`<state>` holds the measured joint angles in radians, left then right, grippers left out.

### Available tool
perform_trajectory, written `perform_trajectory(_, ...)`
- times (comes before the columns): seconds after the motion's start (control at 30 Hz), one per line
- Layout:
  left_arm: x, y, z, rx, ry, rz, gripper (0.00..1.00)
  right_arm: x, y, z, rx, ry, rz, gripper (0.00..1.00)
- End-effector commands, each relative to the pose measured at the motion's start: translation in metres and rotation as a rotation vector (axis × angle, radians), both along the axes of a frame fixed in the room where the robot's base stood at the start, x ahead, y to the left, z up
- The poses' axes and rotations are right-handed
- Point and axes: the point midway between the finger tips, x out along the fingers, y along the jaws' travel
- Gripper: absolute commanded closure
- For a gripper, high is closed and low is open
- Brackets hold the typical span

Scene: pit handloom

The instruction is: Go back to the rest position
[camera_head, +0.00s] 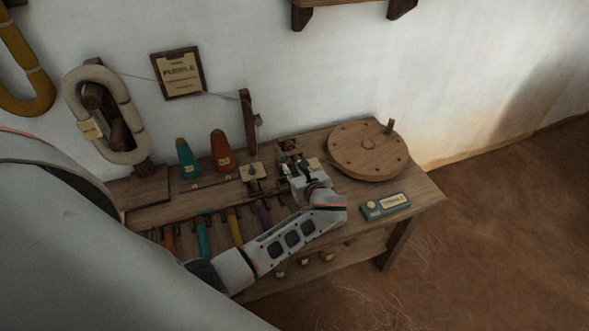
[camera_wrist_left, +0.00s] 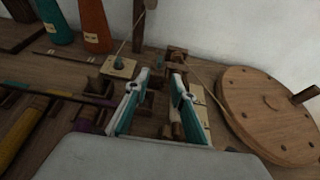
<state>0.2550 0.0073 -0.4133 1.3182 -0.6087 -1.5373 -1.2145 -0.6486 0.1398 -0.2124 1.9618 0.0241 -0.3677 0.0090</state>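My left arm comes in from the left in the head view and reaches over the wooden table (camera_head: 425,189). My left gripper (camera_head: 296,168) is above the back middle of the table, beside a small wooden winding fixture (camera_head: 288,146). In the left wrist view my left gripper (camera_wrist_left: 160,84) has its two teal-and-white fingers apart, with nothing seen between them but the fixture (camera_wrist_left: 176,58) and table beyond. Part of the fixture is hidden behind the fingers. My right gripper is in neither view.
A round wooden wheel (camera_head: 367,150) with an upright peg and a small labelled box (camera_head: 385,206) are right of the gripper. Teal (camera_head: 187,158) and orange (camera_head: 222,151) cones stand behind left. Several coloured bobbins lie at the front left. A thread runs from a post (camera_head: 249,120).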

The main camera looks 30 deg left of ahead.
Motion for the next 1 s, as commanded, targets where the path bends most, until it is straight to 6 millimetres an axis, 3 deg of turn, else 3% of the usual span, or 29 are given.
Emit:
perform_trajectory(0.53,-0.002,-0.001,0.000,-0.001,0.000,0.000,0.76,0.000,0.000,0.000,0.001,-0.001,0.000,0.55)
perform_trajectory(0.63,-0.010,0.000,-0.004,-0.040,-0.019,0.016,0.76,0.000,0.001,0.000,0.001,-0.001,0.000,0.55)
perform_trajectory(0.77,-0.043,0.004,-0.017,-0.208,-0.104,0.096,0.76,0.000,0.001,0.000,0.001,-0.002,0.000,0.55)
perform_trajectory(1.0,-0.142,0.020,-0.027,-0.684,-0.379,0.380,0.76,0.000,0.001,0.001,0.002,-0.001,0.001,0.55)
